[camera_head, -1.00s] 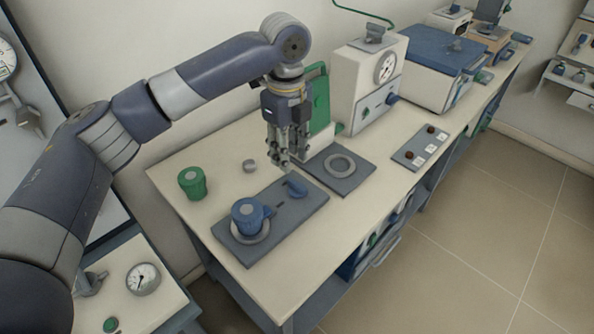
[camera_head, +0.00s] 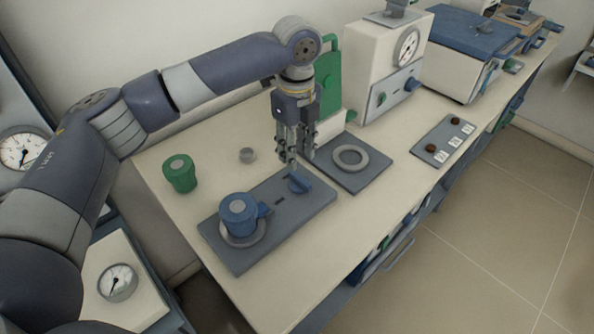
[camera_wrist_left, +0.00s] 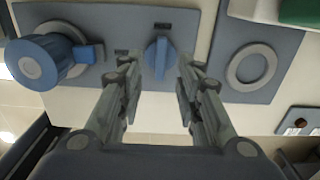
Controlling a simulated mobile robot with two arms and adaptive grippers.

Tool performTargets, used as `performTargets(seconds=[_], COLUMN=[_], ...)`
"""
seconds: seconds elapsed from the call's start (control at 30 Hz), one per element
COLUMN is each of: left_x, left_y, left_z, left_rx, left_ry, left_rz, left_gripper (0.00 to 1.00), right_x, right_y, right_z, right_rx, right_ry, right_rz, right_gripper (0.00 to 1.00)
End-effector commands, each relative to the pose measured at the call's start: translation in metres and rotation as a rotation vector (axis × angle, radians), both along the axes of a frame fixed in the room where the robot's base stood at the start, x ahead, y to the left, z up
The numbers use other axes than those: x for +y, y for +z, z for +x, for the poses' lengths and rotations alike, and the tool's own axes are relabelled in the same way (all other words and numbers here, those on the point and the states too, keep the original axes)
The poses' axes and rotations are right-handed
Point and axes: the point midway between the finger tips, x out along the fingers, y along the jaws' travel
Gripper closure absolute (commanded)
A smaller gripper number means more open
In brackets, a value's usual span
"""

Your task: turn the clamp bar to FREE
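The clamp bar is a blue knob-like bar (camera_head: 299,183) on the right part of a grey plate (camera_head: 236,261). It also shows in the left wrist view (camera_wrist_left: 159,58), with small dark labels above it and to its left; I cannot read them surely. A blue capped vessel (camera_head: 239,214) sits in a ring on the same plate, left of the bar. My left gripper (camera_head: 296,165) points down just above the bar. In the left wrist view its fingers (camera_wrist_left: 156,85) are spread, one to each side of the bar, with gaps. My right gripper is not in view.
A second grey plate with a ring (camera_head: 351,157) lies close to the right. A white gauge box (camera_head: 385,75) stands beyond. The bench front is clear.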

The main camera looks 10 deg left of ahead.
Motion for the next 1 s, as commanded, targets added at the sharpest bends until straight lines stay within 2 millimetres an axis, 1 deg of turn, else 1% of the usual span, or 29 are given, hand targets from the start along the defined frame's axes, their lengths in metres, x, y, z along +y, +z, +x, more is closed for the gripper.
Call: performTargets(seconds=[0.03,0.1,0.3,0.5,0.77,0.8,0.87,0.9,0.93,1.0], left_x=[0.001,0.000,0.000,0.000,0.000,0.000,0.000,0.000,0.000,0.000], left_y=[-0.011,-0.025,-0.057,-0.071,-0.072,-0.072,-0.072,-0.072,-0.072,-0.072], left_z=[-0.001,-0.001,0.000,0.000,0.000,0.000,0.000,0.000,0.000,0.000], left_rx=[0.003,0.003,0.002,0.000,0.000,0.000,0.000,0.000,0.000,0.000], left_ry=[0.000,0.000,0.000,0.000,-0.001,-0.001,-0.001,-0.001,-0.001,-0.001], left_rz=[0.001,0.001,0.001,0.000,0.000,0.000,0.000,0.000,0.000,0.000], left_gripper=[0.68,0.68,0.68,0.68,0.68,0.72,0.86,0.95,1.00,1.00], right_x=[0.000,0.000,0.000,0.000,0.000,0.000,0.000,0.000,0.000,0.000], right_y=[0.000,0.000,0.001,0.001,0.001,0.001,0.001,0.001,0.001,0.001], right_z=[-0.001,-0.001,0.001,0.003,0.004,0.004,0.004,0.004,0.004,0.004], right_rx=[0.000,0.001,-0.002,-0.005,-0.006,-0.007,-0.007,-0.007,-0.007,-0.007], right_ry=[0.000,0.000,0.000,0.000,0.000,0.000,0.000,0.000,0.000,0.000], right_rz=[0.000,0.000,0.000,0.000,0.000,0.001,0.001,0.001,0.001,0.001], right_gripper=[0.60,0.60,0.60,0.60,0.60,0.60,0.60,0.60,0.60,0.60])
